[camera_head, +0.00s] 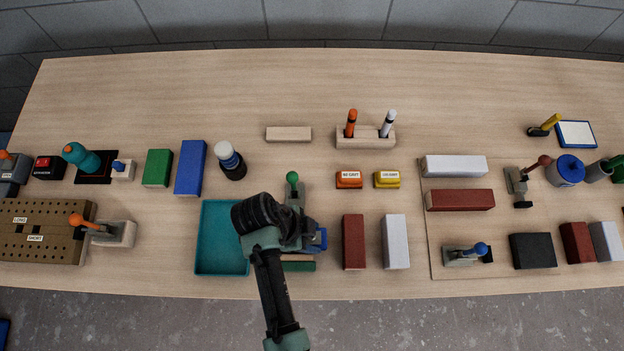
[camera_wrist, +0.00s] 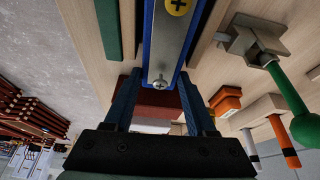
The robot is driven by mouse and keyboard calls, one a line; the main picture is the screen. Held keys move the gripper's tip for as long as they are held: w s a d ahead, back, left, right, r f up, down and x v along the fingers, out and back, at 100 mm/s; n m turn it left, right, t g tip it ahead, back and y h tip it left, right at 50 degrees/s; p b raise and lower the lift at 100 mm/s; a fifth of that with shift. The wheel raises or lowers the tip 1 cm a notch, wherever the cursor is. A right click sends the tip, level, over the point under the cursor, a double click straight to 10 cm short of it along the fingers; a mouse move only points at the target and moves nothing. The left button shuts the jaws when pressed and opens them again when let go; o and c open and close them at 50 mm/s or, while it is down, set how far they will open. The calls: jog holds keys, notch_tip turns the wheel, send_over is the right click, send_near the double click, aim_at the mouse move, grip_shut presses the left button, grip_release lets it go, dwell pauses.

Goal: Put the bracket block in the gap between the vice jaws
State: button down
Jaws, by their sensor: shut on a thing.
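My gripper (camera_wrist: 160,110) is shut on a blue block with a silver face, a yellow cross-marked disc and a screw, which I take as the bracket block (camera_wrist: 165,45).
A green-knobbed clamp (camera_head: 292,180) stands just behind my gripper. A teal tray (camera_head: 222,268) is to the left. A red batten (camera_head: 353,242) and a white batten (camera_head: 396,242) lie to the right. Orange (camera_head: 349,180) and yellow (camera_head: 387,180) small blocks sit behind them. The back of the table is clear.

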jog(key=shift+c, duration=1)
grip_release()
jog(key=v, duration=1.2)
jog(key=w+a+r+n+t+y, duration=0.25)
jog(key=w+r+n+t, duration=0.35)
jog(key=w+r, duration=0.8)
jog(key=w+d+r+n+t+y, duration=0.1)
jog(key=w+r+t, duration=0.3)
jog(key=r, duration=0.3)
jog(key=w+d+r+n+t+y, duration=0.1)
jog(key=w+r+t, duration=0.25)
jog(key=r, duration=0.35)
notch_tip(320, 180, up, 25)
jog(key=s+d+n+t, duration=0.2)
jog(key=d+n+t, duration=0.1)
jog(key=n+t, duration=0.4)
jog(key=s+d+r+n+t, duration=0.2)
jog(key=s+r+t, duration=0.4)
jog(key=s+r, duration=0.3)
notch_tip(320, 180, up, 4)
jog(key=shift+s+f+t+p, duration=0.15)
jog(key=shift+s+t+p, duration=0.2)
jog(key=shift+s, duration=0.05)
